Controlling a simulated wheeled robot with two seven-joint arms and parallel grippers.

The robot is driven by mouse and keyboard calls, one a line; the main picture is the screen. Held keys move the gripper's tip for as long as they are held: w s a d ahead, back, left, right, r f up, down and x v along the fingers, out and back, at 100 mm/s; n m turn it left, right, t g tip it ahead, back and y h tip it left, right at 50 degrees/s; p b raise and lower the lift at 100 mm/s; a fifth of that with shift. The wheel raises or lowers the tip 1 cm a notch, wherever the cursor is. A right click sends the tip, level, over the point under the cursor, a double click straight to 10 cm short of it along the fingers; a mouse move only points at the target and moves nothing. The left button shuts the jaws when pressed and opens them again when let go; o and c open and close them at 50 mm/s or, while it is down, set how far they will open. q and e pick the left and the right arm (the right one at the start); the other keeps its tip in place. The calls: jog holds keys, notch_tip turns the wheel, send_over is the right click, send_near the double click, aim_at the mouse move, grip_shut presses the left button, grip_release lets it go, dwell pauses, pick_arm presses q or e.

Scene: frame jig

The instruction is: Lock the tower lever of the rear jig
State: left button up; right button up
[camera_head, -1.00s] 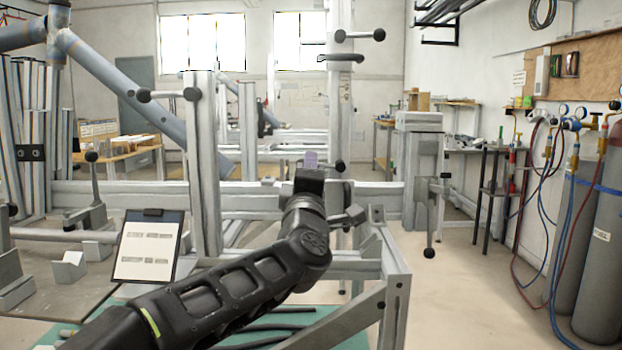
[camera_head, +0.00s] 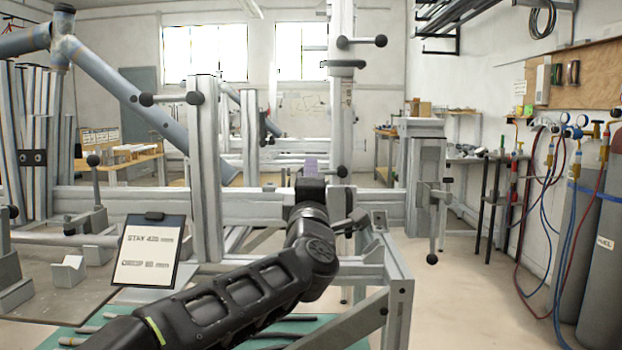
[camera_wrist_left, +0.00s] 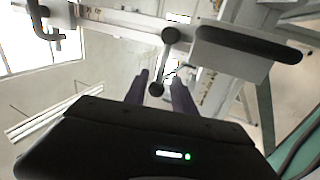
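The rear jig's upright tower (camera_head: 341,110) stands behind my left gripper (camera_head: 310,166). High on it is a lever (camera_head: 362,41) with black ball ends, roughly level. A small black knob (camera_head: 342,171) sits lower on the tower, just right of the gripper. My left fingers (camera_wrist_left: 160,93) are apart, one on each side of the knob's picture position; contact cannot be told. My right gripper is not in view.
A horizontal beam (camera_head: 260,206) crosses behind my forearm. A shorter post (camera_head: 206,150) with a black-knobbed lever (camera_head: 170,99) stands left. A clipboard (camera_head: 148,250) leans at lower left. Gas cylinders (camera_head: 590,230) stand right. The floor (camera_head: 470,300) between is clear.

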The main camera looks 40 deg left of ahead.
pick_arm(q)
jog(key=v, duration=0.7)
jog(key=shift+s+d+f, duration=0.15)
jog(key=shift+s+d, duration=0.1)
jog(key=shift+s, duration=0.05)
dwell(0.4)
